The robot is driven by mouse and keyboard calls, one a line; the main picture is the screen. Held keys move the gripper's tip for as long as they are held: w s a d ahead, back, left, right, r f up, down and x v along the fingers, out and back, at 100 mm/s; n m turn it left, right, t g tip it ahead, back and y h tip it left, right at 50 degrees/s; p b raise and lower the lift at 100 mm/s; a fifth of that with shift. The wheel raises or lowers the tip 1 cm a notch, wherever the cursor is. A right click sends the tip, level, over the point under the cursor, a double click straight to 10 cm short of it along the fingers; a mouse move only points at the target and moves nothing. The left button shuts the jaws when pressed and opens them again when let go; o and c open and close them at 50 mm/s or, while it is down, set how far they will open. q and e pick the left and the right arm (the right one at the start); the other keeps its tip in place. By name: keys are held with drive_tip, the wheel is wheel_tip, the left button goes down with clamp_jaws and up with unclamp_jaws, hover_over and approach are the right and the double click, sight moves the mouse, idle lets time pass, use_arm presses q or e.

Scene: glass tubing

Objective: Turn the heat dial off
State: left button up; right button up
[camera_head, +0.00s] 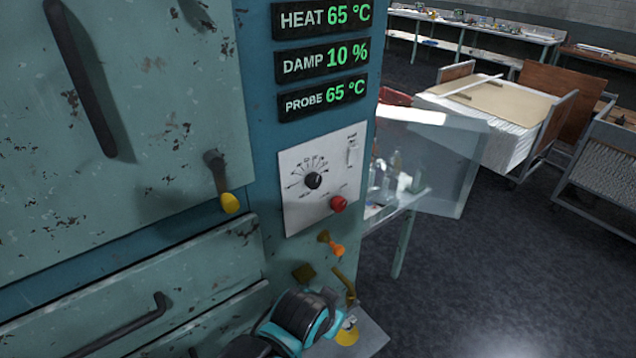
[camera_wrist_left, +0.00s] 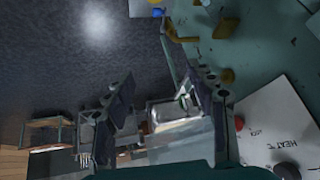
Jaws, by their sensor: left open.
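The heat dial is a round black knob (camera_head: 313,180) with a tick scale, on a white panel (camera_head: 295,218) on the blue-green cabinet front. Its pointer is too small to read. In the left wrist view the dark knob (camera_wrist_left: 288,171) is cut by the lower right edge, near the "HEAT °C" lettering. The display above (camera_head: 323,15) reads HEAT 65 °C. My left gripper (camera_head: 325,298) is below the panel, apart from the dial. In the left wrist view its fingers (camera_wrist_left: 165,88) are spread with nothing held between them. My right gripper is out of view.
A red button (camera_head: 338,204) and a white switch (camera_head: 352,152) share the panel. An orange handle (camera_head: 333,244) and a brass lever (camera_head: 345,286) stick out below it. A yellow-tipped lever (camera_head: 229,203) is left of it. A glass-topped table and carts stand right; floor between is clear.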

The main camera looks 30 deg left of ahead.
use_arm(q)
drive_tip(key=w+a+r+m+g+y+p, duration=0.1)
drive_tip(key=w+a+r+m+y+p, duration=0.25)
drive_tip(key=w+a+m, duration=0.35)
drive_tip(key=m+t+y+p, duration=0.1)
drive_tip(key=m+y+p, duration=0.3)
drive_tip(key=m+y, duration=1.05)
approach(316, 182)
drive_tip(key=a+r+m+h, duration=0.1)
drive_tip(key=h, duration=0.1)
drive_tip(key=x, duration=0.7)
drive_tip(key=shift+w+a+r+b, duration=0.15)
drive_tip(key=shift+a+r+b, duration=0.05)
drive_tip(key=shift+a+b, duration=0.2)
drive_tip(key=shift+d, duration=0.1)
drive_tip(key=c, duration=1.2)
